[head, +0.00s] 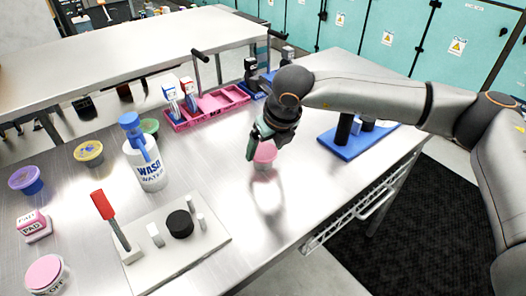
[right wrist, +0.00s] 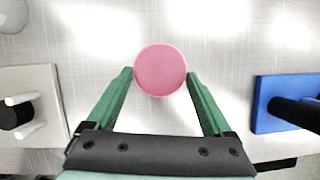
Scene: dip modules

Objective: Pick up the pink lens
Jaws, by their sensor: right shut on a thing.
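The pink lens (head: 265,153) is a round pink disc near the middle of the metal table. It also shows in the right wrist view (right wrist: 161,70), face-on between the green fingertips. My right gripper (head: 257,148) reaches down from above and is shut on the lens. In the right wrist view its two green fingers (right wrist: 160,90) press at the sides of the disc. The gripper hides part of the lens in the head view. A bright reflection lies on the table below it; I cannot tell how far the lens is off the surface. My left gripper is not in view.
A white wash bottle (head: 150,165), a grey plate (head: 175,245) with a red-handled lever, and several small tubs stand left. A pink tray (head: 205,109) is behind; a blue base (head: 350,145) with a black post stands right. The table around the lens is clear.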

